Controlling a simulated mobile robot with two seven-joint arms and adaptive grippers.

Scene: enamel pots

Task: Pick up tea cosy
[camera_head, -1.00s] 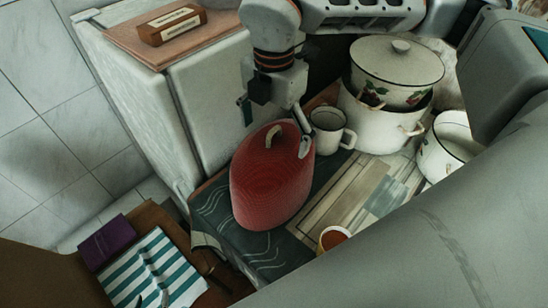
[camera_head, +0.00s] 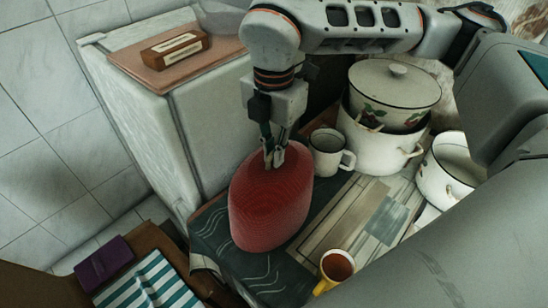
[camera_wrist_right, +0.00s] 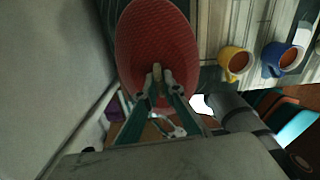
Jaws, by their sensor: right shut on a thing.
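The tea cosy (camera_head: 271,208) is a red, ribbed, rounded cover standing on the dark patterned cloth in the middle of the head view. It also fills the upper middle of the right wrist view (camera_wrist_right: 157,40), with a pale loop (camera_wrist_right: 156,72) on its top. My right gripper (camera_head: 273,158) comes down from above onto the top of the cosy. In the right wrist view its fingers (camera_wrist_right: 157,88) are closed together on the loop. In the head view the fingers hide the loop. My left gripper is not in view.
A white enamel mug (camera_head: 326,153) stands close right of the cosy. A large white pot (camera_head: 379,146) with a lidded pot (camera_head: 394,88) on it is behind. A yellow cup (camera_head: 334,267) stands at the front, with a blue mug (camera_wrist_right: 282,57) near it. A white cabinet (camera_head: 209,112) rises at the left.

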